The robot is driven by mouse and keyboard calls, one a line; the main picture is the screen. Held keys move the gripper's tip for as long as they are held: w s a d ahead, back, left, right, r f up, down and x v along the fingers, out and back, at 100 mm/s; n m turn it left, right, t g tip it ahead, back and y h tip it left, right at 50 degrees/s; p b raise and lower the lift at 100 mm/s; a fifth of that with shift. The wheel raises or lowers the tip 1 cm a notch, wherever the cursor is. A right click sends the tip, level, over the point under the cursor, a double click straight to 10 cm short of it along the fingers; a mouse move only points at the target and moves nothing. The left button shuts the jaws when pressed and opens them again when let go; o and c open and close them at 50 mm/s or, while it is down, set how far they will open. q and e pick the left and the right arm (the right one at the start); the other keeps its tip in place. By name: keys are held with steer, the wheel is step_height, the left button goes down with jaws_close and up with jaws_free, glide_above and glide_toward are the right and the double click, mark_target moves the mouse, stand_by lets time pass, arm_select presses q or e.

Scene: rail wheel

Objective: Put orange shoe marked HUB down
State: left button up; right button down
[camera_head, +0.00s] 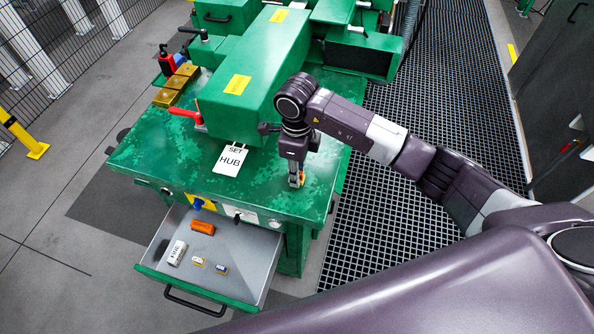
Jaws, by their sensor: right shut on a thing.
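My right gripper (295,182) points down over the front right part of the green machine top (165,152). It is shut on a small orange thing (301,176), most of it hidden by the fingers. This looks like the orange shoe, but I cannot read any HUB mark on it. It is at or just above the green surface; I cannot tell if it touches. A white tag (230,159) reading SET HUB lies on the top, left of the gripper. My left gripper is not in view.
An open drawer (250,252) below holds an orange block (202,227), a white block (177,252) and small pieces. A red-handled lever (186,115) and brass blocks (176,85) stand at the left. A green beam (250,78) rises behind the tag. The front left top is clear.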

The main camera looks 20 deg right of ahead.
steer(key=shift+f, duration=0.3)
steer(key=shift+f, duration=0.2)
steer(key=c, duration=1.7)
jaws_free()
steer(key=shift+r, duration=0.1)
